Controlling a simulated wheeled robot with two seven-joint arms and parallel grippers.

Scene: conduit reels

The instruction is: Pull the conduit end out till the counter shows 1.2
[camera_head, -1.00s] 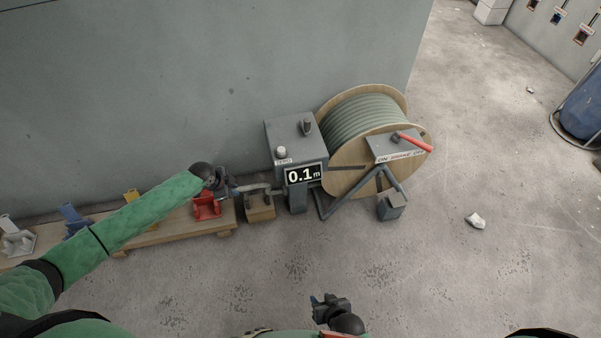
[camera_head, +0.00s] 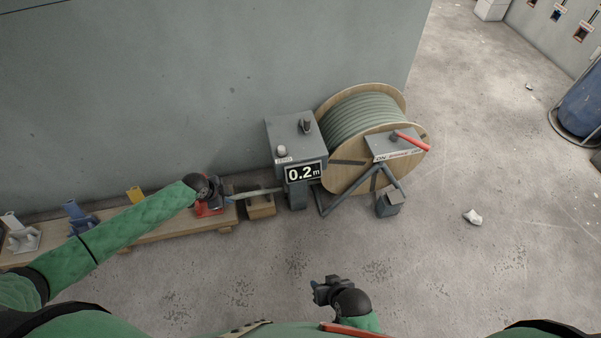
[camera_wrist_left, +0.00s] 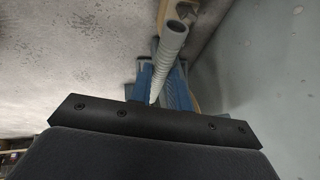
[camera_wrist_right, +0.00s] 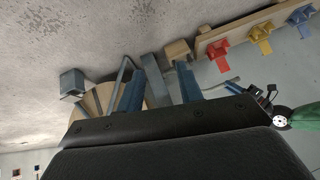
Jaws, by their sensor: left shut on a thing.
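The grey-green conduit (camera_head: 255,191) runs left from the counter box (camera_head: 293,140), whose display (camera_head: 303,173) reads 0.2 m. My left gripper (camera_head: 212,192) is shut on the conduit just above the red clamp (camera_head: 208,211), which it partly hides. In the left wrist view the ribbed conduit (camera_wrist_left: 171,48) lies between the blue fingers, its hollow end sticking out past them. My right gripper (camera_head: 320,285) is empty in front of the counter, away from everything. The right wrist view shows its blue fingers (camera_wrist_right: 158,72) spread apart.
The wooden reel (camera_head: 348,180) stands right of the counter, with a red lever (camera_head: 412,141) on its brake box. The plank (camera_head: 160,234) also carries yellow (camera_head: 135,194), blue (camera_head: 80,219) and pale grey (camera_head: 20,236) clamps.

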